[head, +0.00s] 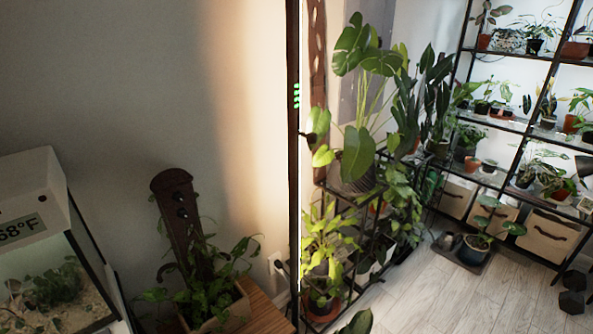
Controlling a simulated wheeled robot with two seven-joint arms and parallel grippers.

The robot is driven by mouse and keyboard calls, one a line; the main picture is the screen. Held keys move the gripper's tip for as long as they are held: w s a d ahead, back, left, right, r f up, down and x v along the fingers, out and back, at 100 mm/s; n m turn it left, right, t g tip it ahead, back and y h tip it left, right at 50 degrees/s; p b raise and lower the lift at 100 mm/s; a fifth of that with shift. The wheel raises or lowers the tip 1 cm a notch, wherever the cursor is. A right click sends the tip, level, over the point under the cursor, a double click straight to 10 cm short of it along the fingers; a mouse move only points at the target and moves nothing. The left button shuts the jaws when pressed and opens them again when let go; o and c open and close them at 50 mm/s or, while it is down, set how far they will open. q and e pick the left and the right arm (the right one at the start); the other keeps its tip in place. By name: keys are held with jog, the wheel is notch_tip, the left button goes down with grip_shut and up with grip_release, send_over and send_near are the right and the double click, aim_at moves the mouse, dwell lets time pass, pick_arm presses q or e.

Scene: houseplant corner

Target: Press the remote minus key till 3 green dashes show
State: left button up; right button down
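A tall, thin dark post (294,180) runs up the middle of the head view. A short stack of lit green dashes (296,96) shows on its upper part; they are too small for me to count surely. Warm light falls on the wall beside the post. I see no remote and no minus key in this view. Neither of my grippers is in view.
A glass tank (60,285) with a 68°F display (22,229) stands at left. A potted plant (215,300) sits on a wooden surface (262,312). Plant racks (500,120) fill the right. Pale floor (450,300) is open at lower right.

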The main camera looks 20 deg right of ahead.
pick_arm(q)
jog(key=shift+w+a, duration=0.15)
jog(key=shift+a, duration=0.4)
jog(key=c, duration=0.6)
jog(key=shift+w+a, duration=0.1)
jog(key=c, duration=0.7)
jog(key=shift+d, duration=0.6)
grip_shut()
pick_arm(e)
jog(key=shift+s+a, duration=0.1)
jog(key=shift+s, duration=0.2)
